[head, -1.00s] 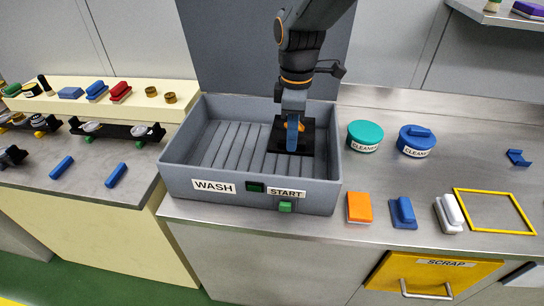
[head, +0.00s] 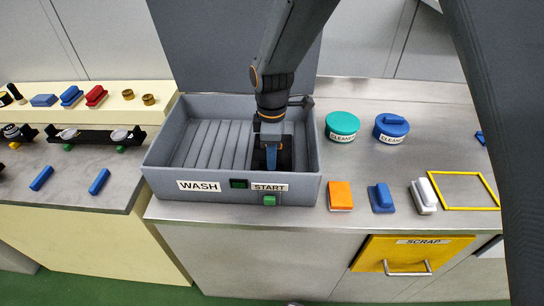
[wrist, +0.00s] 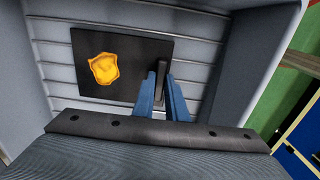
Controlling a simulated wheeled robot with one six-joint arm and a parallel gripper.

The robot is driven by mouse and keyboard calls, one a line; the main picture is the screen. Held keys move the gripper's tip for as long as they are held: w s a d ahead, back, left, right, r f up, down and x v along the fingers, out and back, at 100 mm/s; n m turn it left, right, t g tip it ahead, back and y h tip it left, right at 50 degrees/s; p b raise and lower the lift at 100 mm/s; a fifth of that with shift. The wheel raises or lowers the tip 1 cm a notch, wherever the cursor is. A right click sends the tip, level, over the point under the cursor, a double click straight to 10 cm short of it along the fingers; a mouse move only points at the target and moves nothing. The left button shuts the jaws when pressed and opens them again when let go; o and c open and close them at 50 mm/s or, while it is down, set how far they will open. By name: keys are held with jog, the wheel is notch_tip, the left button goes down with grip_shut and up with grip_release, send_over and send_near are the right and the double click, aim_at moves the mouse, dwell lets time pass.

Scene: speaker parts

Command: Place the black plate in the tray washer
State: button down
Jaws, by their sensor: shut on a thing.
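The black plate (wrist: 90,88) is a dark rectangle with a yellow-orange stain (wrist: 104,68) on its face. It is inside the grey tray washer (head: 306,194), toward the right side, over the ribbed floor. In the head view the plate (head: 286,156) is partly covered by my gripper (head: 269,160). My gripper's blue fingers (wrist: 161,75) are shut on a dark upright tab (wrist: 161,82) near the right edge of the plate. I cannot tell whether the plate touches the washer floor. The washer's lid (head: 205,50) stands open behind it.
A green START button (head: 270,201) is on the washer's front. Teal (head: 342,124) and blue (head: 391,128) cleaner tubs stand to its right. Orange (head: 341,196), blue (head: 381,197) and white (head: 424,195) blocks lie in front of them. The washer walls surround my gripper.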

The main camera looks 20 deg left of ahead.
jog(key=c, duration=1.8)
grip_release()
jog(key=shift+f, duration=0.1)
jog(key=shift+o, duration=0.2)
notch_tip(320, 180, up, 12)
jog(key=b, duration=0.3)
jog(key=d+m, duration=0.1)
jog(key=d, duration=0.2)
jog(key=w+d+m, duration=0.1)
jog(key=d+m, duration=0.1)
jog(key=d, duration=0.2)
jog(key=w+d+f+m, duration=0.1)
jog(key=d+m, duration=0.1)
jog(key=d, duration=0.2)
jog(key=shift+w+d, duration=0.2)
jog(key=s+d+f+m, duration=0.1)
jog(key=s+d+m, duration=0.2)
jog(key=d, duration=0.6)
jog(key=s+d+f+m, duration=0.2)
jog(key=s+d+m, duration=0.1)
jog(key=d+m, duration=0.5)
jog(key=s+d+f+m+t, duration=0.1)
jog(key=s+d+m, duration=0.3)
jog(key=d, duration=0.6)
jog(key=shift+d+f+m, duration=0.35)
jog(key=shift+f+m, duration=0.1)
jog(key=shift+m, duration=0.35)
